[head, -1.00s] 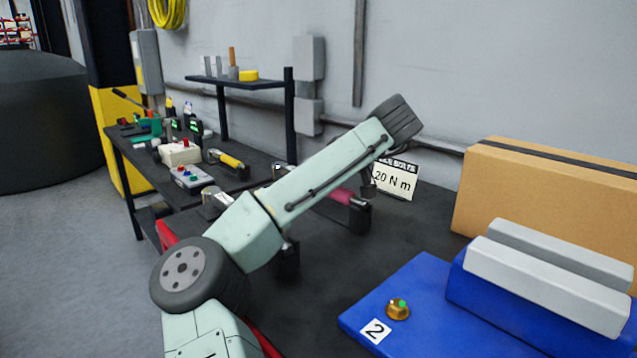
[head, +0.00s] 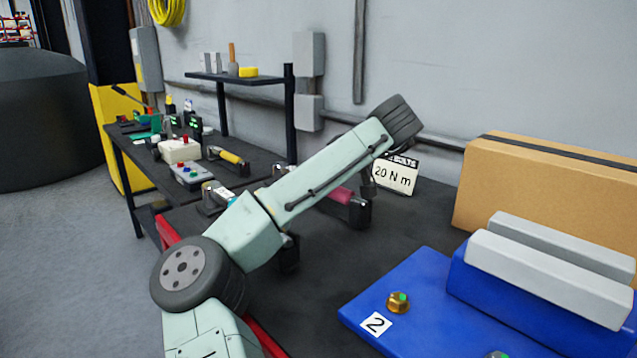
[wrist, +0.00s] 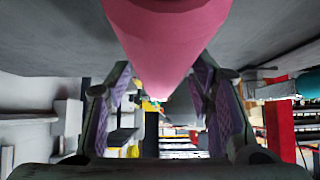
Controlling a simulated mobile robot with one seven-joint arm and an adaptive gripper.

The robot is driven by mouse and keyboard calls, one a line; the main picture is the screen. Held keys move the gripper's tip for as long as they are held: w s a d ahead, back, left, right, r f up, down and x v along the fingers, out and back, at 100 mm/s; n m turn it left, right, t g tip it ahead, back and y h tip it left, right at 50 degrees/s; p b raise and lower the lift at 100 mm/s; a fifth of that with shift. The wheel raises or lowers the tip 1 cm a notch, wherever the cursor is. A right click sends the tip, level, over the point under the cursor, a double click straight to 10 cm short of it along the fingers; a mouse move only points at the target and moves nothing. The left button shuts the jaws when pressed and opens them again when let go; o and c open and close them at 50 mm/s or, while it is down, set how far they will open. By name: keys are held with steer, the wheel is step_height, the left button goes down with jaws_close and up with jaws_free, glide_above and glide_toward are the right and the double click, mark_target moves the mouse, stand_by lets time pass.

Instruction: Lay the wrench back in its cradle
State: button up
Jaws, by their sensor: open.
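The wrench shows a pink-red handle (head: 346,196) low over the bench, partly hidden behind my arm in the head view. Its right end is at a dark cradle block (head: 358,214); a second dark block (head: 289,254) stands nearer me. I cannot tell whether the handle rests fully in the cradle. In the wrist view the handle (wrist: 170,35) fills the top middle, large and close. My gripper (wrist: 160,95) is open, with one purple-padded finger on each side of the handle and gaps beside it. My arm hides the gripper in the head view.
A "20 N m" card (head: 395,178) stands behind the handle. A blue fixture (head: 410,280) with a brass bolt (head: 398,302) and grey bars lies right, before a cardboard box (head: 550,200). A yellow-handled tool (head: 230,158) and small devices lie left. Bare dark bench lies between.

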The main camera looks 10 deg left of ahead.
step_height(320, 180, up, 8)
glide_above(350, 192)
steer(key=shift+w+r, duration=0.1)
steer(key=shift+w, duration=0.05)
stand_by(0.5)
